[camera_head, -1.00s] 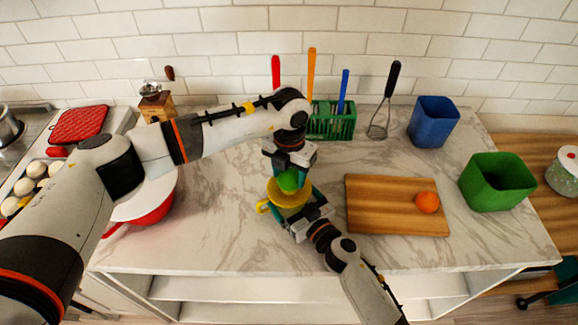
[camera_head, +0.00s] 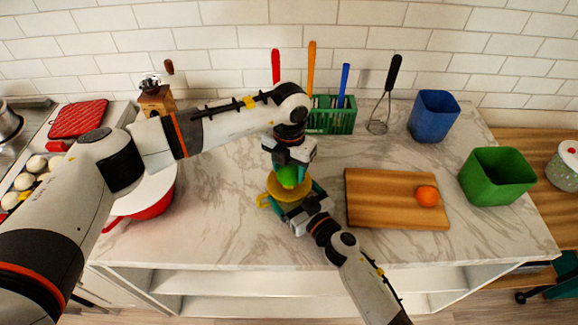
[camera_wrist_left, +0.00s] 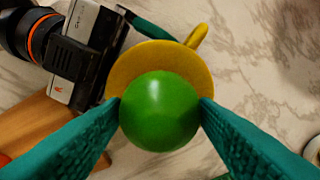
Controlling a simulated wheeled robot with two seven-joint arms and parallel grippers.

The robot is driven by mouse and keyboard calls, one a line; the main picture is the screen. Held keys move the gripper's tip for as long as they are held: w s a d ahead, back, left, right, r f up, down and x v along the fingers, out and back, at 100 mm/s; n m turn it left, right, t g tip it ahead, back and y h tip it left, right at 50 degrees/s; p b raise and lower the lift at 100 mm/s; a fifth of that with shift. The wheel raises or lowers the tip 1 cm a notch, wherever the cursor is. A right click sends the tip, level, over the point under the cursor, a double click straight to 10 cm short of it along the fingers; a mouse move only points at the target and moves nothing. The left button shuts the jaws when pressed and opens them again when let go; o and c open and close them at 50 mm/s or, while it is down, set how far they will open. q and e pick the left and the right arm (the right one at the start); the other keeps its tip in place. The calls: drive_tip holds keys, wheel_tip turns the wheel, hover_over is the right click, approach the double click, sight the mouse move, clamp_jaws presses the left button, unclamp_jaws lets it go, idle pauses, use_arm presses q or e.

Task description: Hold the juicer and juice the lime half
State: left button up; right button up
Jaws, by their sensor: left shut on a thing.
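The yellow juicer (camera_head: 270,201) stands on the marble counter, its loop handle toward the left; it also shows in the left wrist view (camera_wrist_left: 135,65). My left gripper (camera_head: 290,168) is shut on the green lime half (camera_head: 288,176), which sits over the juicer's middle. In the left wrist view the lime half (camera_wrist_left: 160,112) is between the two teal fingers and hides the juicer's centre. Whether its underside touches the juicer is hidden. My right gripper (camera_head: 296,197) comes from the front right, with its teal fingers on either side of the juicer.
A cutting board (camera_head: 375,205) with an orange (camera_head: 427,196) lies to the right. Green (camera_head: 497,178) and blue (camera_head: 433,118) bins stand beyond it. A green utensil rack (camera_head: 330,118) is behind. A red-and-white pan (camera_head: 150,205) is at left, beneath my left arm.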

use_arm(q)
drive_tip(key=shift+f, duration=0.45)
drive_tip(key=n, duration=0.5)
drive_tip(key=shift+f+n, duration=0.1)
drive_tip(key=shift+n, duration=0.3)
use_arm(e)
drive_tip(key=shift+r, duration=0.1)
use_arm(q)
drive_tip(key=shift+s, duration=0.1)
drive_tip(key=m, duration=0.5)
drive_tip(key=shift+m, duration=0.4)
drive_tip(key=m, duration=0.5)
drive_tip(key=shift+a+f+m, duration=0.1)
drive_tip(key=shift+m, duration=0.2)
